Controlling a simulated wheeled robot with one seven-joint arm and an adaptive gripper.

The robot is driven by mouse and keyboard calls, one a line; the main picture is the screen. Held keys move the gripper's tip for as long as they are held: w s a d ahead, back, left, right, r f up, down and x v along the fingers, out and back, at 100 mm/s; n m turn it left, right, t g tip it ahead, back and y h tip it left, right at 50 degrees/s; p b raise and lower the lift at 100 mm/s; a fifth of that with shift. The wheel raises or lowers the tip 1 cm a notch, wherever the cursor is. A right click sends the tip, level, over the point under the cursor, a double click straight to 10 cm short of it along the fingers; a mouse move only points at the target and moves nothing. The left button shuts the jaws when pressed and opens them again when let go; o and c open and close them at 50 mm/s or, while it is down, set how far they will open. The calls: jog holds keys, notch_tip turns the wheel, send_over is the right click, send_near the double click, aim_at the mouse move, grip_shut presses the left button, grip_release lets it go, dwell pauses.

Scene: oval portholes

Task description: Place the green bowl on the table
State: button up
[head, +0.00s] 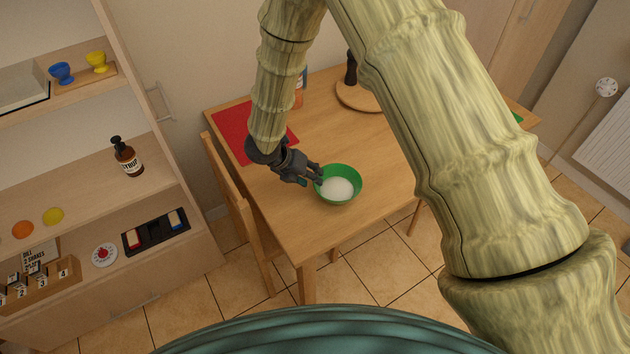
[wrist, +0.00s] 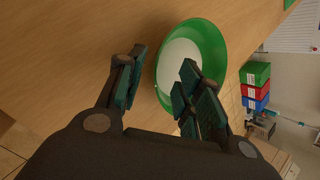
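The green bowl (head: 352,173) sits upright on the wooden table (head: 300,225), near its front edge, with something white inside. It also shows in the wrist view as a green bowl (wrist: 213,45). My gripper (head: 318,175) is at the bowl's left rim. In the wrist view my gripper (wrist: 162,60) has its fingers spread apart. One finger is outside the rim and the other is over the inside of the bowl, with a gap between them. Whether either finger touches the rim I cannot tell.
A red mat (head: 231,130) lies at the table's back left, and a round wooden board (head: 358,97) at the back. A chair (head: 238,205) stands at the left side. The shelf unit (head: 85,165) is further left. The tabletop left and front of the bowl is clear.

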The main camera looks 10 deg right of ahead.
jog(key=b+v, duration=0.1)
jog(key=v, duration=0.6)
jog(key=shift+r, duration=0.2)
jog(key=shift+a, duration=0.1)
